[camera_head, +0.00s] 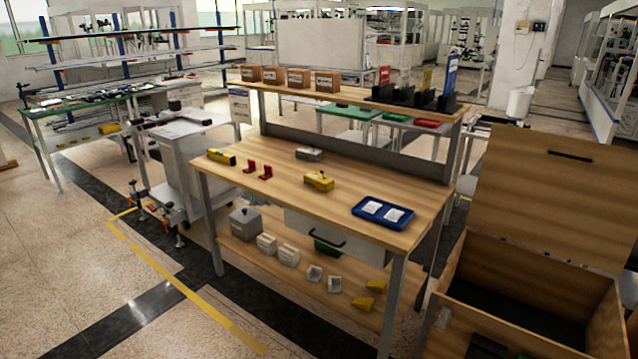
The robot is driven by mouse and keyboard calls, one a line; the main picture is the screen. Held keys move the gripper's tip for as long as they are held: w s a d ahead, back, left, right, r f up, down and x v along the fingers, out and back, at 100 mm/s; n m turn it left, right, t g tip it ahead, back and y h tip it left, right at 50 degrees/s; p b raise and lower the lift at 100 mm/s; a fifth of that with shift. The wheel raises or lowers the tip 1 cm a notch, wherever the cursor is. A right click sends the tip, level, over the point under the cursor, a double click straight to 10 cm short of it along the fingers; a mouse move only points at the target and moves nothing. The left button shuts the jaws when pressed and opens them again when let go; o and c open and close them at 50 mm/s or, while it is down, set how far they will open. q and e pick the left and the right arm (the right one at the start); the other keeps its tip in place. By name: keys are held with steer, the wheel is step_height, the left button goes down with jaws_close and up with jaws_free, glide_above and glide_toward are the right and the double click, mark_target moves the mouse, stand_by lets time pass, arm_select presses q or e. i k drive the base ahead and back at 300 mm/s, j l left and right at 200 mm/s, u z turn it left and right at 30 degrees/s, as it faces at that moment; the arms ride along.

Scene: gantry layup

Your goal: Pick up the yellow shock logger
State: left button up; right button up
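Two yellow things lie on the wooden top of the workbench (270,195). One is a yellow box-like block (318,181) with a darker patch on top, near the middle of the bench. The other is a longer yellow piece with dark parts (221,157), at the bench's left end. Both are small in the picture, and I cannot tell for sure which is the shock logger. Neither of my grippers shows in the head view.
Red brackets (266,172), a grey block (309,154) and a blue tray (357,213) with white pieces share the benchtop. An open wooden crate (545,200) stands right of the bench. A grey cart (185,150) stands left. The floor at front left is clear.

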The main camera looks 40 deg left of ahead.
mark_target(315, 181)
steer(key=u, duration=0.5)
steer(key=i+u, duration=0.45)
steer(key=i+l+u, duration=0.25)
steer(key=i+u, duration=0.2)
steer(key=i+l, duration=0.3)
steer(key=i+l+u, duration=0.1)
steer(key=i+l, duration=0.2)
steer(key=i, duration=0.2)
